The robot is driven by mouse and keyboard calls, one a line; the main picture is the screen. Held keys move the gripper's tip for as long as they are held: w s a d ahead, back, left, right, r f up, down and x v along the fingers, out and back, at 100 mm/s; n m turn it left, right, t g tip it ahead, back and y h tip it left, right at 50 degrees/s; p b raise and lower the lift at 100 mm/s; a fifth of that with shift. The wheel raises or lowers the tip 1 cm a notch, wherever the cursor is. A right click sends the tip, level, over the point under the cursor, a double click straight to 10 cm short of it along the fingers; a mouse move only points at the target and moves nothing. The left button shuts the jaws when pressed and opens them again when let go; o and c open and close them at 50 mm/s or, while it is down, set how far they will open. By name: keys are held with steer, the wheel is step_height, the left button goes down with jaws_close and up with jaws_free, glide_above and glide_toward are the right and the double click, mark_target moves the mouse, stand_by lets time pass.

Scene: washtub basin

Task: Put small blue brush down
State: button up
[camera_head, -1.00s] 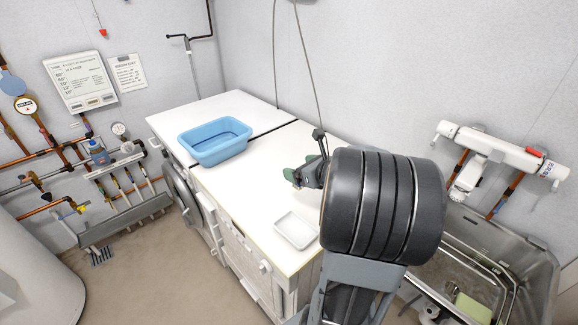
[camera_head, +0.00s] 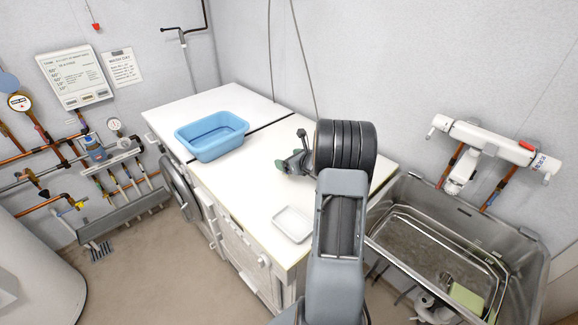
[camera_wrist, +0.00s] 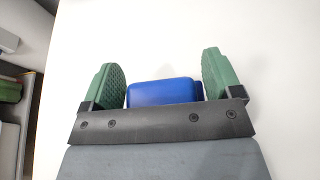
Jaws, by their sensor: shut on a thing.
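The small blue brush shows in the wrist view as a blue block (camera_wrist: 165,92) between the two green finger pads. My gripper (camera_wrist: 163,78) is shut on it. The lower part of the brush is hidden behind the gripper's dark plate. In the head view my gripper (camera_head: 289,165) is over the white worktop (camera_head: 245,192), behind the small white tray. I cannot make out the brush in that view, and I cannot tell whether it touches the worktop.
A blue basin (camera_head: 212,137) stands on the worktop's left part. A small white tray (camera_head: 293,224) lies near its front edge. A metal sink (camera_head: 450,240) with a green block (camera_head: 466,298) is on the right. Bare worktop lies between basin and tray.

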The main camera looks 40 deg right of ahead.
steer(key=shift+f+p, duration=0.3)
steer(key=shift+f, duration=1.25)
steer(key=shift+f, duration=0.15)
steer(key=o, duration=0.5)
steer(key=shift+f+b, duration=0.1)
steer(key=shift+b, duration=0.2)
steer(key=shift+o, duration=1.4)
